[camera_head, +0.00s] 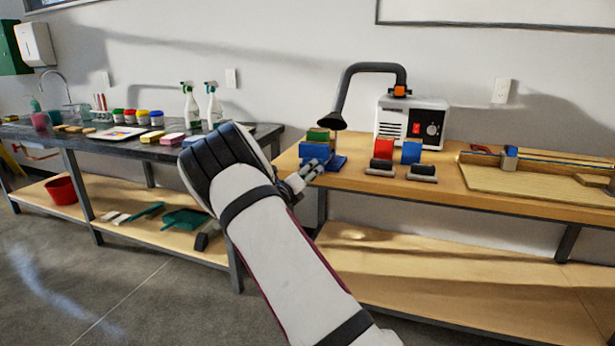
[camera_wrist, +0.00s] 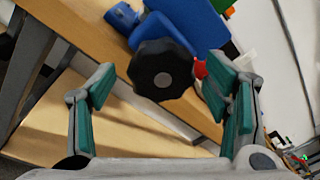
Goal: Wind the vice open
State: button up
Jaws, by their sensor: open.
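The blue vice (camera_head: 332,163) stands at the left front corner of the wooden bench, with a green block (camera_head: 318,134) showing at its top. In the wrist view the vice body (camera_wrist: 192,22) is blue, with a round black knob (camera_wrist: 162,72) that has a grey centre facing me. My gripper (camera_wrist: 160,82) is open, its green-padded fingers spread to the left and right of the knob. The knob appears between them, and I see no clear contact. In the head view my gripper (camera_head: 303,179) is at the front of the vice, and my arm hides part of the scene.
The wooden bench (camera_head: 458,203) has a lower shelf (camera_head: 430,275). Behind the vice stand a fume hose (camera_head: 345,90) and a white machine (camera_head: 428,112). Red and blue blocks (camera_head: 383,148) are to the right. A dark side table (camera_head: 85,143) with bottles stands at left.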

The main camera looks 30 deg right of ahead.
jog(key=shift+x, duration=0.95)
jog(key=c, duration=1.2)
jog(key=shift+o, duration=0.2)
jog(key=shift+n+b, duration=0.4)
